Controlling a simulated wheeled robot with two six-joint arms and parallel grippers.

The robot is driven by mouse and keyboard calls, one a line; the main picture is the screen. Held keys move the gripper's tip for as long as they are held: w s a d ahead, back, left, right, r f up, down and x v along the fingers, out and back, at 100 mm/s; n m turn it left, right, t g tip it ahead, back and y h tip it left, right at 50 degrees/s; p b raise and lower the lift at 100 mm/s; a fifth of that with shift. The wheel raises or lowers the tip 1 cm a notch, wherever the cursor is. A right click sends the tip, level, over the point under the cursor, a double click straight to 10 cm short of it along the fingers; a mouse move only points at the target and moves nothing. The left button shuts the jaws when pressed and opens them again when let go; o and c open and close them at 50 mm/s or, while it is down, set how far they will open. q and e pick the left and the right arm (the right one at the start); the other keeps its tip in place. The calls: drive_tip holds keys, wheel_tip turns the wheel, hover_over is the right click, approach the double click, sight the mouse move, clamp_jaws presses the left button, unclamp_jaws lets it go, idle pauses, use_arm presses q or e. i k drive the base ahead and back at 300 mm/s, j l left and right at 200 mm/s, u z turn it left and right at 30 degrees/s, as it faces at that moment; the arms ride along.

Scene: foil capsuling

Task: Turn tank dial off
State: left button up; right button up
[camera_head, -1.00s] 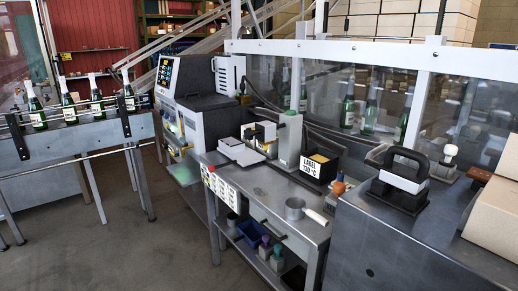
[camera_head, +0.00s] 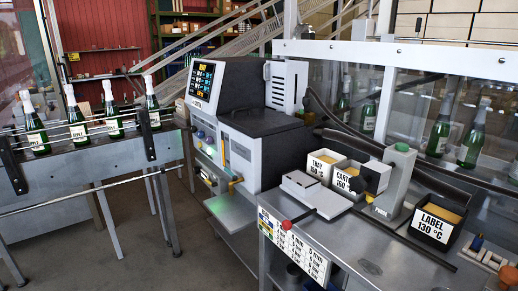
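A grey machine (camera_head: 238,125) with a dark tank-like top and a tilted screen (camera_head: 203,80) stands at the centre. Small round blue and pale controls (camera_head: 204,137) show on its front face, too small to read; I cannot tell which of them is the tank dial or how it is set. A red knob (camera_head: 286,224) sits at the edge of the metal bench (camera_head: 385,262), by a white panel of printed numbers (camera_head: 290,248). Neither of my grippers is in view.
Green bottles (camera_head: 76,115) line the conveyor (camera_head: 95,157) at left. Open floor (camera_head: 140,250) lies between conveyor and bench.

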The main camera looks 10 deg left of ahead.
sight(193, 128)
drive_tip(key=i+j+u, duration=0.1)
drive_tip(key=i+j, duration=1.25)
drive_tip(key=j, duration=0.1)
